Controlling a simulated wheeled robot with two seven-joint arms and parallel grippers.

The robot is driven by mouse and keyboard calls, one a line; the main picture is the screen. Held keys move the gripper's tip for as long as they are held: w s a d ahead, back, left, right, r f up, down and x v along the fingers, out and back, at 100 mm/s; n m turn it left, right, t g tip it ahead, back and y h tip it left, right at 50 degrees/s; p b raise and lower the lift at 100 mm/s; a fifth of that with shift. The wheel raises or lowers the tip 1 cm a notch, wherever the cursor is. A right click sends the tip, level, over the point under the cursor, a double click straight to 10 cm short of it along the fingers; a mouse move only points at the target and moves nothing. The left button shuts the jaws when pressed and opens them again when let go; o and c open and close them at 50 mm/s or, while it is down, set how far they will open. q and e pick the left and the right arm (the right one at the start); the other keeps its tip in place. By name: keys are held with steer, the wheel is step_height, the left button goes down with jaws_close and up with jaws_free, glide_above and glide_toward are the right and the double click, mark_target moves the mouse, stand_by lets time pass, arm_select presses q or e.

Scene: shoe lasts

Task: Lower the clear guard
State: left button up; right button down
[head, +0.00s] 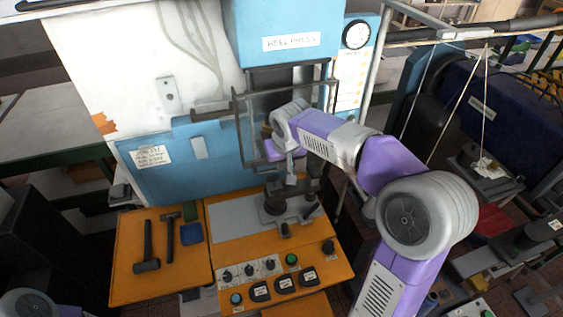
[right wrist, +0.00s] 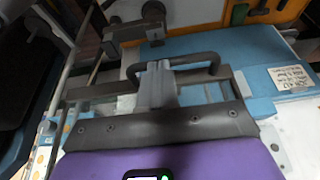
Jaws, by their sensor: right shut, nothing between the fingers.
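The clear guard (head: 246,130) is a see-through panel in a dark frame on the front of the blue heel press (head: 283,30). It stands upright before the press opening, and my right arm hides part of it. My right gripper (head: 291,178) is in front of the guard's lower part, pointing down, with its fingers shut and empty. In the right wrist view the shut fingers (right wrist: 157,86) are close to a dark U-shaped handle (right wrist: 205,60) and overlap it. I cannot tell whether they touch it. My left gripper is out of view.
An orange console (head: 262,250) with knobs and buttons is below the press. Hammers (head: 148,250) lie on the orange side shelf at left. A round gauge (head: 356,35) is at the press's upper right. Other machinery crowds the right side.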

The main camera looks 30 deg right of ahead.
step_height(320, 180, down, 23)
steer(key=b, duration=1.7)
steer(key=shift+r, duration=0.2)
steer(key=shift+s+f, duration=0.1)
steer(key=shift+s, duration=0.05)
steer(key=shift+a, duration=0.1)
steer(key=w+d+p+v, duration=0.1)
steer(key=p+v, duration=0.2)
steer(key=v, duration=1.1)
steer(key=shift+a+r+p, duration=0.35)
steer(key=shift+r, duration=0.05)
